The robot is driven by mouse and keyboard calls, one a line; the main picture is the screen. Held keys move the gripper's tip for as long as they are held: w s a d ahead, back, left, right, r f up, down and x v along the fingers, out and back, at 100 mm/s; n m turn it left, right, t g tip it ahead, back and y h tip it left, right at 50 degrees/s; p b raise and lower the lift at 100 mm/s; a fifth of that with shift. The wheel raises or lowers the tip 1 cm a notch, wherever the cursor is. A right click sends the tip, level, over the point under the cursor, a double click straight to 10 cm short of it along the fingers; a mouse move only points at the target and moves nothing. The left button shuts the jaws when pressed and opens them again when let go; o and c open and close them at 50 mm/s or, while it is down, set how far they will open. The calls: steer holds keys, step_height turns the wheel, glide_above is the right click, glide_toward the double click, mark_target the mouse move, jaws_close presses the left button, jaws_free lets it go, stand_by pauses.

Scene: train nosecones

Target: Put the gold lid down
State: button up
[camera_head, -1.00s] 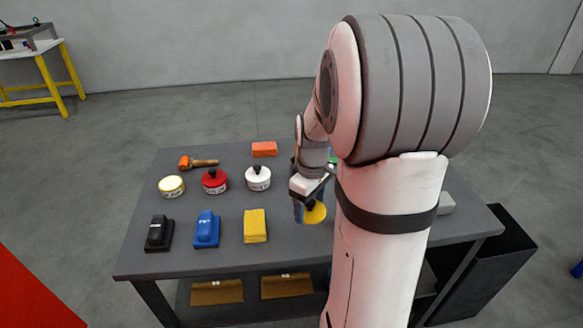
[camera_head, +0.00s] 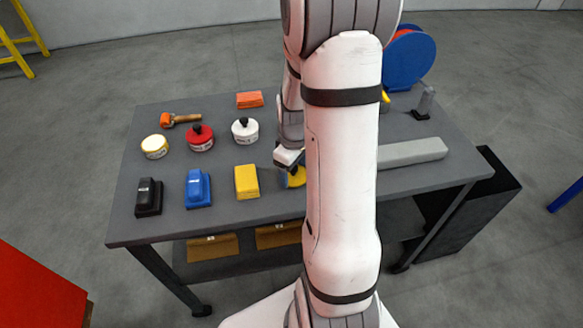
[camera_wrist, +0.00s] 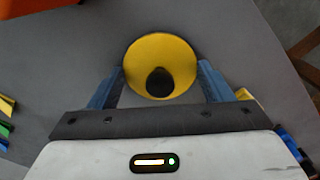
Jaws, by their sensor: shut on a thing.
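The gold lid (camera_wrist: 160,58) is a round yellow disc with a black knob, held between the blue fingers of my gripper (camera_wrist: 160,85) in the wrist view. In the head view the lid (camera_head: 296,177) shows partly beside my arm, low over the grey table (camera_head: 225,225). My gripper (camera_head: 289,160) is shut on the lid. Whether the lid touches the table top cannot be told. An open-looking tin with a gold rim and pale top (camera_head: 154,146) stands at the table's left.
Red (camera_head: 200,138) and white (camera_head: 245,131) lidded tins stand left of my gripper. A yellow block (camera_head: 246,181), a blue sanding block (camera_head: 198,188) and a black one (camera_head: 148,197) lie in front. A grey bar (camera_head: 412,152) lies right. Bare table surrounds the items at left.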

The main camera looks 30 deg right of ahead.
steer(key=shift+f, duration=0.2)
steer(key=o, duration=1)
steer(key=shift+r, duration=0.15)
step_height(320, 180, up, 12)
steer(key=s+a+r+m+t, duration=0.1)
steer(key=s+a+r+m, duration=0.1)
steer(key=s+a, duration=0.2)
steer(key=s+a+r+m+t, duration=0.1)
steer(key=s+a+r+m, duration=0.1)
steer(key=s+a, duration=0.2)
steer(key=s+a+r+m+t, duration=0.1)
steer(key=s+a+r+m, duration=0.1)
steer(key=s+a, duration=0.2)
steer(key=shift+s+a+r, duration=0.25)
steer(key=shift+s+r, duration=0.05)
steer(key=shift+r, duration=0.1)
